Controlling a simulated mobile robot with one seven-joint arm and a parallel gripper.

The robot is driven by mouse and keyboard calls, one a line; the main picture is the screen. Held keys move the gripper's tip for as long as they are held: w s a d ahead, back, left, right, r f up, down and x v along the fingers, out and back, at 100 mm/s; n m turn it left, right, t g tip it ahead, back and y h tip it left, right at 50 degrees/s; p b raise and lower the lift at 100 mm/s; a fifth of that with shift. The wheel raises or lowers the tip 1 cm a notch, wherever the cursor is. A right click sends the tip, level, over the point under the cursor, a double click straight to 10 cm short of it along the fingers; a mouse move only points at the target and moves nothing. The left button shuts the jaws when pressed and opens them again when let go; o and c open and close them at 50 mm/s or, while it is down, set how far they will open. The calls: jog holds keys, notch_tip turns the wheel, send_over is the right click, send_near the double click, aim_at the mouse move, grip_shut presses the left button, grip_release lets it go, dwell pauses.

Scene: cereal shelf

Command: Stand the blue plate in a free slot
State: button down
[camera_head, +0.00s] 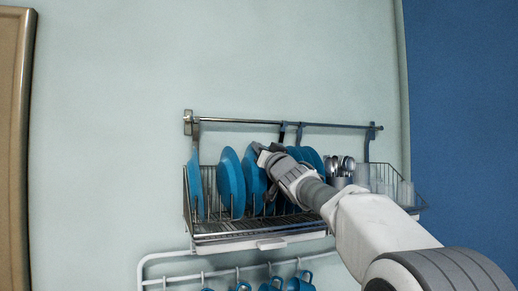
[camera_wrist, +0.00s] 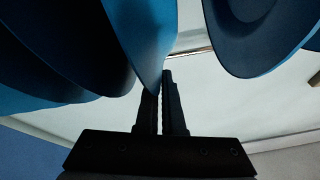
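Several blue plates stand in the wire dish rack, all alike in color. One blue plate (camera_head: 254,187) stands upright in the middle, just below my gripper (camera_head: 264,160). In the wrist view, a blue plate's rim (camera_wrist: 142,38) reaches the tips of my gripper (camera_wrist: 163,95). The two fingers are close together, and the rim appears pinched between them. The plate's lower edge is among the rack wires; I cannot tell whether it is seated in a slot. The dish rack (camera_head: 262,236) hangs on the wall.
Plates stand at the left (camera_head: 195,182) and close beside the middle one (camera_head: 230,180). More plates (camera_head: 312,158) are partly hidden behind my arm. A cutlery holder (camera_head: 339,182) and clear glasses (camera_head: 385,182) are at the right. Blue mugs (camera_head: 300,282) hang below on a white rail (camera_head: 165,255).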

jog(key=shift+f+b, duration=0.3)
jog(key=shift+f, duration=0.05)
dwell(0.5)
jog(key=c, duration=1)
grip_release()
jog(key=shift+s+a, duration=0.1)
jog(key=shift+s, duration=0.05)
jog(key=shift+o, duration=0.2)
